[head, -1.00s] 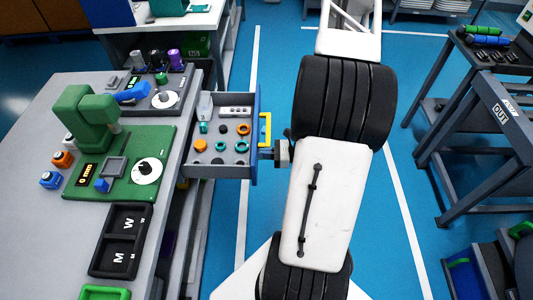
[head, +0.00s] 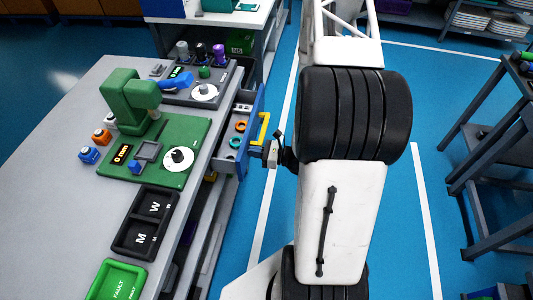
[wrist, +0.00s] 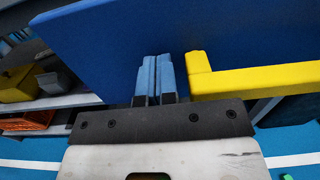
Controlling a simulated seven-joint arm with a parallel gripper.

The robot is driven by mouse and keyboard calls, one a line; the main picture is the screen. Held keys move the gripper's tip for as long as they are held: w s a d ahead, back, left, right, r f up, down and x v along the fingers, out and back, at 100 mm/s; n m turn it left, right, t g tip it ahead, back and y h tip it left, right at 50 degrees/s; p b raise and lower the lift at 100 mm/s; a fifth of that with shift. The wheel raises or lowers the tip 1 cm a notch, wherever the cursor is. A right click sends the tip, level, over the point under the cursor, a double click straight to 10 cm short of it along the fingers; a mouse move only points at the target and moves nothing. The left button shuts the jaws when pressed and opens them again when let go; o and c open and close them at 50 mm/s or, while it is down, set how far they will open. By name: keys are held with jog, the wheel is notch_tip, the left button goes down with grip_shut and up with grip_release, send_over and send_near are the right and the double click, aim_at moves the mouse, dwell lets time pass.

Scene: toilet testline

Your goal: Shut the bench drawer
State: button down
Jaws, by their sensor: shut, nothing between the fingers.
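The bench drawer (head: 229,146) is a grey tray with a blue front, standing partly out from the right side of the grey bench (head: 60,130). The blue front also fills the upper wrist view (wrist: 110,40). Its yellow handle (head: 263,128) shows to the right of my fingers in the wrist view (wrist: 255,81). My gripper (wrist: 157,62) is shut and empty, its blue fingertips at the drawer front beside the handle. They look in contact, but I cannot be sure. In the head view my gripper (head: 256,149) is at the front's near end, partly hidden.
Orange and teal rings (head: 239,126) lie in the drawer. A green device (head: 128,100), a green panel (head: 178,157) and black M/W trays (head: 147,222) stand on the bench. Blue floor lies open around my arm. A dark rack (head: 490,170) stands at the right.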

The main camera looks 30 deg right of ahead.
aim_at(227, 153)
jog(key=x, duration=1)
jog(key=shift+a, duration=0.1)
jog(key=shift+w+a, duration=0.2)
jog(key=shift+w, duration=0.1)
jog(key=shift+w, duration=0.15)
jog(key=shift+d, duration=0.2)
jog(key=v, duration=1.4)
jog(key=shift+s, duration=0.4)
dwell(0.4)
